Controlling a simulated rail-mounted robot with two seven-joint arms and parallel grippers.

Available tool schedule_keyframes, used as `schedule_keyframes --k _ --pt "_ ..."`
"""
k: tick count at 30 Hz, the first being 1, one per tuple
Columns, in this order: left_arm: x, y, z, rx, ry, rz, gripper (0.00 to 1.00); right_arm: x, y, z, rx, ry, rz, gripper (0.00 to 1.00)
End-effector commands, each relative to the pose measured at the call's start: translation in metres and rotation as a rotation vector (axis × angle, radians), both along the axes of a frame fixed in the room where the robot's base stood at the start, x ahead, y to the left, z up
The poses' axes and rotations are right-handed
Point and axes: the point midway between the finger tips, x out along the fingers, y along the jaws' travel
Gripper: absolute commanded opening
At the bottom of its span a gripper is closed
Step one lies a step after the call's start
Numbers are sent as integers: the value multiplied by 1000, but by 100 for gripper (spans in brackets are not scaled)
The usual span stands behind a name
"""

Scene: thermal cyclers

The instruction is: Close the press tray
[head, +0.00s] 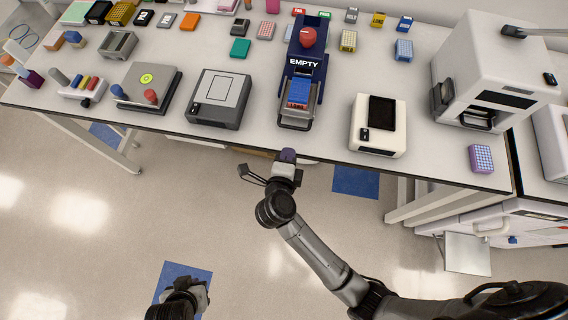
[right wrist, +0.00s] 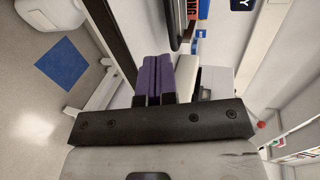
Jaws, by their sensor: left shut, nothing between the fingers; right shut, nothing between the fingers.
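The press (head: 306,45) is a dark blue device labelled EMPTY with a red knob on top, in the middle of the bench. Its tray (head: 295,123) sticks out at the front, toward the bench edge, with a blue block-like piece (head: 299,92) on it. My right gripper (head: 287,156) is shut and empty, just off the front bench edge below the tray in the head view, apart from it. Its purple fingertips (right wrist: 153,80) are together in the right wrist view. My left gripper (head: 198,292) is shut and empty, low over the floor, far from the press.
A dark grey device (head: 218,98) stands left of the press and a white one (head: 379,125) right of it. A large white machine (head: 495,75) stands further right. Several small boxes and racks line the back. Bare bench lies on either side of the tray.

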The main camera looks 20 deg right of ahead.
Motion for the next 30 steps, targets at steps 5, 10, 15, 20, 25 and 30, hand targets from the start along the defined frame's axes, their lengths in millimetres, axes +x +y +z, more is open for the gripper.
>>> schedule_keyframes --k 5,10,15,20,25,30 --pt "0 0 -4 1 0 0 0 26 -15 -7 -2 -3 0 0" --pt "0 0 -5 1 0 -1 0 42 -25 -7 -2 -3 0 0" --pt "0 0 -6 1 0 -1 0 51 -30 -7 -1 -2 1 0" --pt "0 0 -6 1 -1 -1 0 54 -32 -7 0 -1 1 0" --pt "0 0 -6 1 -1 -1 0 54 -32 -7 0 -1 1 0" --pt "0 0 -4 1 0 -1 0 57 -33 -5 -1 -2 0 0"
